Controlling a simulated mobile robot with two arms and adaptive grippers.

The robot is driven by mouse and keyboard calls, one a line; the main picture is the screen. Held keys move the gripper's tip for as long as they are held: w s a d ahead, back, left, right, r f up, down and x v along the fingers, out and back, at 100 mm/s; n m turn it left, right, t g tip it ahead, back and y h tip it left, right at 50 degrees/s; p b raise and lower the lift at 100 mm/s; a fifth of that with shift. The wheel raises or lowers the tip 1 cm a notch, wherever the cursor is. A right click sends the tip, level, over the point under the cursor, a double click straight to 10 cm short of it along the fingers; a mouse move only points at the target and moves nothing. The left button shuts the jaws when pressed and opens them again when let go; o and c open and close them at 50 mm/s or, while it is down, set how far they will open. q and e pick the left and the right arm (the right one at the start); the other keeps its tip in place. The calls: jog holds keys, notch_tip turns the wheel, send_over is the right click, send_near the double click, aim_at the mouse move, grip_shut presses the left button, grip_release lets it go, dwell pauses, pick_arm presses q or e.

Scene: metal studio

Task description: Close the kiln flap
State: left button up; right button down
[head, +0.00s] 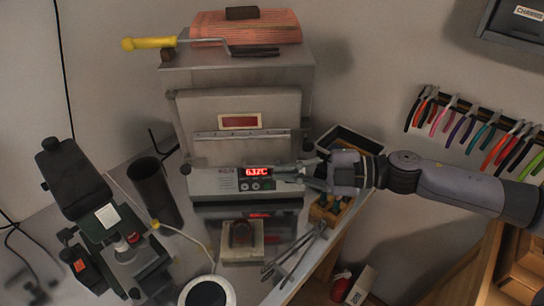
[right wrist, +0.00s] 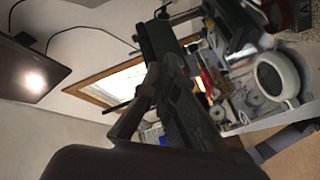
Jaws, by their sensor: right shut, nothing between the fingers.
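The kiln (head: 240,76) is a grey box on the bench in the head view. Its flap (head: 205,112) is a grey front panel with a small reddish window and a horizontal handle bar (head: 240,135). The flap hangs across the kiln's front, above the control panel (head: 212,183) with its red lit display. I cannot tell whether a gap is left behind it. My right gripper (head: 288,174) is shut and empty, at the right end of the control panel, below and right of the handle. Contact is unclear. My left gripper is out of view.
A brick-red slab (head: 262,27) and a yellow-handled tool (head: 150,43) lie on the kiln top. A microscope-like device (head: 100,208) and a dark cylinder (head: 155,192) stand left. Tweezers or tongs (head: 290,258) lie at the bench's right edge. Pliers (head: 470,122) hang on the wall.

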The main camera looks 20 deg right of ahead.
pick_arm(q)
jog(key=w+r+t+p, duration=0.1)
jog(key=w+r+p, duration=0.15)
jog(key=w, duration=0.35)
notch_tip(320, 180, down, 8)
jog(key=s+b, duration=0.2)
jog(key=b, duration=0.7)
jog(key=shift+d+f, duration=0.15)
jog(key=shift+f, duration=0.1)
pick_arm(e)
jog(key=w+a+f+n+t, duration=0.1)
jog(key=w+f+n, duration=0.3)
jog(key=w+f, duration=0.2)
jog(key=shift+a+y, duration=0.3)
jog(key=shift+a, duration=0.05)
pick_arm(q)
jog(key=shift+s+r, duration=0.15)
pick_arm(e)
jog(key=shift+s, duration=0.1)
